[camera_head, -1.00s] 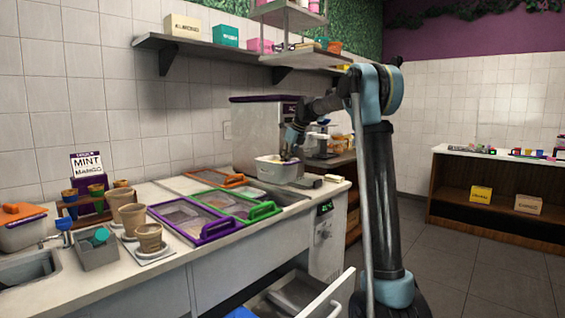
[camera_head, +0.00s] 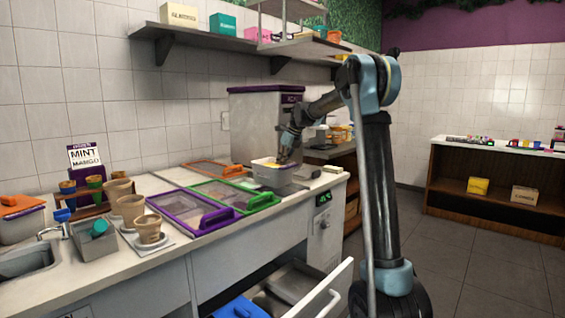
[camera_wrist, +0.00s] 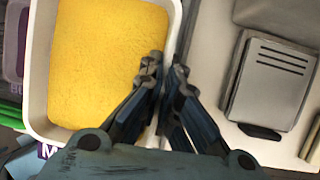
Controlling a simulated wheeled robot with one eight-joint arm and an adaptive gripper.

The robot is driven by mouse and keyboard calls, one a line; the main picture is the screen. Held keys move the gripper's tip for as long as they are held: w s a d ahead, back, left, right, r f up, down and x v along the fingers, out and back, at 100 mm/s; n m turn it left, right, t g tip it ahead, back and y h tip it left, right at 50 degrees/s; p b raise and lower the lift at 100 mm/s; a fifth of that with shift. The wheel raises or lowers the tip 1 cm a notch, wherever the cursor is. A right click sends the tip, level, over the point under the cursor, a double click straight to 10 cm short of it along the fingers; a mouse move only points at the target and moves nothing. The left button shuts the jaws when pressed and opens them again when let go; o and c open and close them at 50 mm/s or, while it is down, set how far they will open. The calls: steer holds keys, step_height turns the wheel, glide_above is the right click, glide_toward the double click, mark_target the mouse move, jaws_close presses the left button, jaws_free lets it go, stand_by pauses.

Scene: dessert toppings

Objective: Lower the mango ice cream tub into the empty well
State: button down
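The mango ice cream tub (camera_head: 283,177) is a pale rectangular tub with yellow ice cream, at the right end of the counter in the head view. It fills the left of the wrist view (camera_wrist: 36,75). My gripper (camera_head: 284,158) is shut on its wall; in the wrist view my gripper (camera_wrist: 165,72) has one finger inside the rim and one outside. The tub looks about level. It sits low over the counter beside the green-framed lid (camera_head: 262,203). The tub hides the empty well, and I cannot tell how far its base is from the opening.
A purple-framed lid (camera_head: 215,221) and an orange-framed lid (camera_head: 228,170) cover other wells. A steel machine (camera_head: 252,125) stands behind the tub. An open drawer (camera_head: 318,302) juts out below. A slotted grey plate (camera_wrist: 270,80) lies right of my fingers.

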mark_target(283, 190)
steer(key=shift+f, duration=6.9)
steer(key=shift+d, duration=0.1)
steer(key=c, duration=2.3)
jaws_free()
steer(key=o, duration=0.6)
steer(key=shift+w+d, duration=0.1)
steer(key=shift+w, duration=0.05)
